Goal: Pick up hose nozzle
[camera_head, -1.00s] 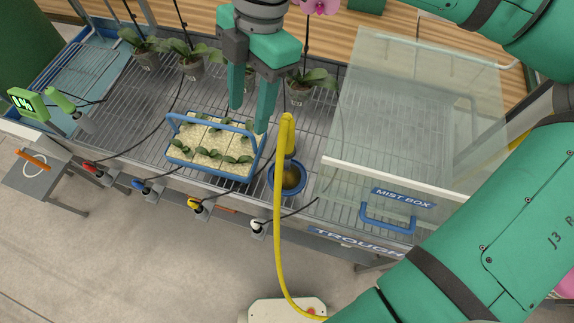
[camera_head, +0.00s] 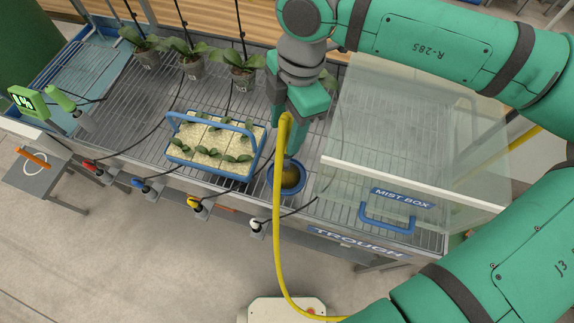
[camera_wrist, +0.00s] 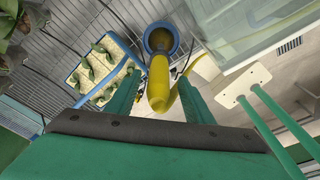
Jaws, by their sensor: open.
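The hose nozzle is the yellow upper end (camera_head: 285,122) of the yellow hose. It stands up over a blue-rimmed round holder (camera_head: 274,188) at the trough's front edge. In the wrist view the yellow nozzle (camera_wrist: 158,82) lies between my two green fingers, with the blue ring of the holder (camera_wrist: 174,31) beyond it. My gripper (camera_head: 289,148) is open and points down at the nozzle, with a finger on each side in the wrist view (camera_wrist: 158,90). I cannot tell whether either finger touches it. The hose partly hides the fingers in the head view.
A blue-handled tray (camera_head: 208,172) of seedlings stands just left on the slatted trough bench. The clear mist box (camera_head: 400,120) is close on the right. Potted orchids (camera_head: 243,75) stand behind. The yellow hose (camera_head: 279,245) hangs down in front to a pale box (camera_head: 287,310).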

